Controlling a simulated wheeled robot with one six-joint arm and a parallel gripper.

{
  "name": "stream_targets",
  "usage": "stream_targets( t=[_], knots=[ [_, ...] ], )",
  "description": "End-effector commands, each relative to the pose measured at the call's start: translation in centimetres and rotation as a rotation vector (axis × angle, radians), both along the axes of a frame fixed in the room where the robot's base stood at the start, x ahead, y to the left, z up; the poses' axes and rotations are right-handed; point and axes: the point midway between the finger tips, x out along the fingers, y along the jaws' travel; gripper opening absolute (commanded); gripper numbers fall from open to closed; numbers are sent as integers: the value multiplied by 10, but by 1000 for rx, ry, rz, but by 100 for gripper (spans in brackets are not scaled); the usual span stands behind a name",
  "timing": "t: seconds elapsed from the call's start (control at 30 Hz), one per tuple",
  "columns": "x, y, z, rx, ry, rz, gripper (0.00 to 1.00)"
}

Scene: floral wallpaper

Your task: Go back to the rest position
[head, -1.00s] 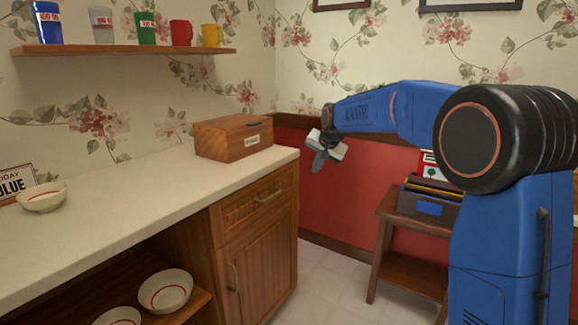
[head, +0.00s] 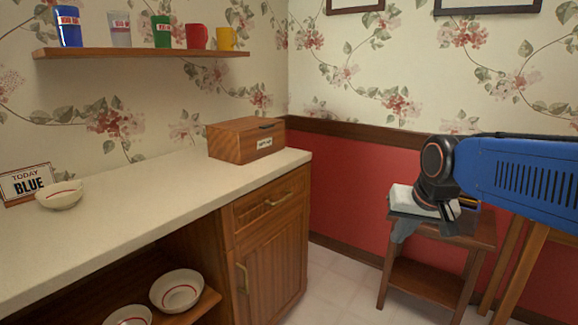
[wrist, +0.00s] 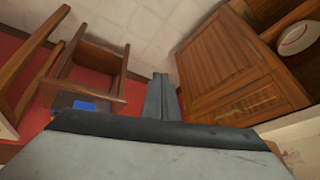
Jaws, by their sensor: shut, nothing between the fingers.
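My gripper (head: 403,229) is at the right of the head view, in front of the small wooden side table, with its fingers pointing down. In the wrist view my gripper (wrist: 161,97) shows its fingers together with nothing between them. My blue arm comes in from the right edge of the head view. The gripper is apart from the counter and touches nothing that I can see.
The counter (head: 130,203) runs along the left, with a wooden box (head: 232,143), a bowl (head: 60,195) and a "TODAY BLUE" sign (head: 27,183). Cups stand on the wall shelf (head: 140,53). The side table (head: 425,282) stands behind my gripper. Floor between is clear.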

Motion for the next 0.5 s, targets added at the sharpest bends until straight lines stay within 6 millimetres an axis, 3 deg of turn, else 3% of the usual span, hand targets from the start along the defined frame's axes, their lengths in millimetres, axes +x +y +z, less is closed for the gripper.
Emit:
stream_targets(
  t=[0.03,0.3,0.5],
  knots=[
    [-21,-4,-6,-11,3,10,0],
    [-116,-21,-51,-73,35,79,0],
    [-169,-28,-84,-109,57,122,0]
  ],
)
